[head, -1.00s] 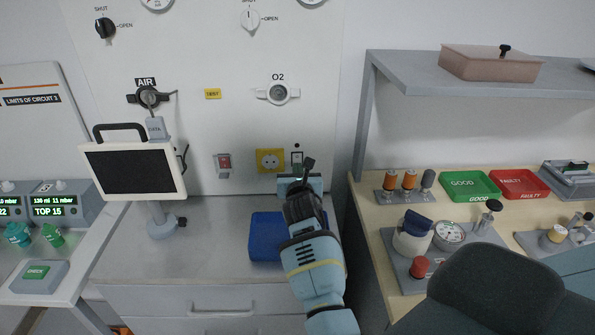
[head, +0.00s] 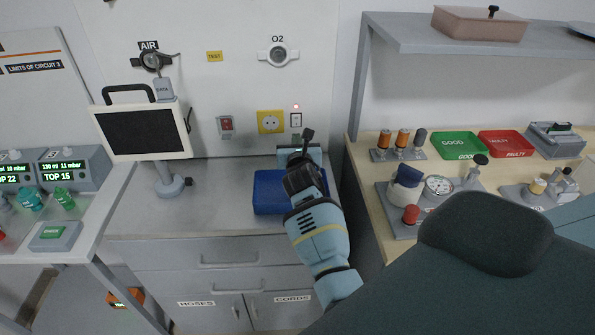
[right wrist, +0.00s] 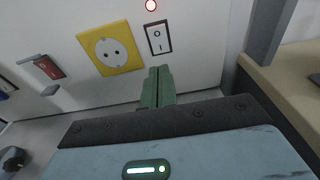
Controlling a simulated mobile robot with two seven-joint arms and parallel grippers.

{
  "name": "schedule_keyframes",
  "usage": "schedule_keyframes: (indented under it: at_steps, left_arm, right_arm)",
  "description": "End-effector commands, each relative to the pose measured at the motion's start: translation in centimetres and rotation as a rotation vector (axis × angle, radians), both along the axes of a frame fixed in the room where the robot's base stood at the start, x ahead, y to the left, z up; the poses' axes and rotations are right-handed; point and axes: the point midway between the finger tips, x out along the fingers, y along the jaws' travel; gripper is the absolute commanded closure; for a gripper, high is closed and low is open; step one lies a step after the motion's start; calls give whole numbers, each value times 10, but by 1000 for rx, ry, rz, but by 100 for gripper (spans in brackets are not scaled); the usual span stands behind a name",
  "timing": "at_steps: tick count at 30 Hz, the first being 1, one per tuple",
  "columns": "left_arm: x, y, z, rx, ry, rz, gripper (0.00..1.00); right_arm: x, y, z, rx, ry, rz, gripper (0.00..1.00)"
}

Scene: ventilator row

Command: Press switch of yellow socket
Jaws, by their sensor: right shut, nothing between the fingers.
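The yellow socket (head: 270,121) is on the back wall, with a white rocker switch (head: 296,119) in a dark frame just right of it. The right wrist view shows the yellow socket (right wrist: 110,48), the switch (right wrist: 157,38) and the lit lamp (right wrist: 151,5) more closely. My right gripper (head: 307,134) is shut and empty. In the right wrist view its green fingertips (right wrist: 158,72) show just below the switch, with a gap in the picture. My left gripper is not in view.
A red switch (head: 226,126) is on the wall left of the socket. A blue tray (head: 268,194) lies on the counter beneath my right arm. A monitor (head: 142,134) stands left. A wooden bench (head: 365,190) and grey shelf (head: 400,37) are at right.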

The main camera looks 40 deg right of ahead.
Motion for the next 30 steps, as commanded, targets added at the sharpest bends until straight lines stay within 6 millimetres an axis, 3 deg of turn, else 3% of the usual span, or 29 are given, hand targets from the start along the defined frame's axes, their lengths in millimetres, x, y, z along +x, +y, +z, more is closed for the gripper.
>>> schedule_keyframes:
  at_steps: [9,15,30]
  left_arm:
    - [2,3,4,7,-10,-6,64]
    - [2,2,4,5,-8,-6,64]
    - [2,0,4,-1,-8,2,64]
  right_arm:
    - [-52,33,-8,0,1,2,100]
    - [-74,47,-11,1,1,2,100]
    - [-83,53,-12,1,-1,1,100]
